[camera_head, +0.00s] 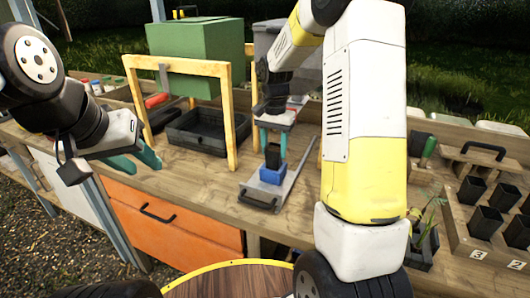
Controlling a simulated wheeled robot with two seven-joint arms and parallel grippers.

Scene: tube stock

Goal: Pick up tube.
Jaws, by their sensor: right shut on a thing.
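My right gripper (274,143) points down near the middle of the bench, with its teal fingers shut on a small dark tube (273,157). The tube's upper part is between the fingers. Its lower end is at a blue block (272,175), and I cannot tell whether it is in the block or just above it. The block sits on a grey metal tray (262,193) with a black handle. My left gripper (137,163) is at the left, in front of the bench edge, open and empty, far from the tube.
A rack of black pots (487,220) is at the right. An orange drawer (175,222) is under the bench.

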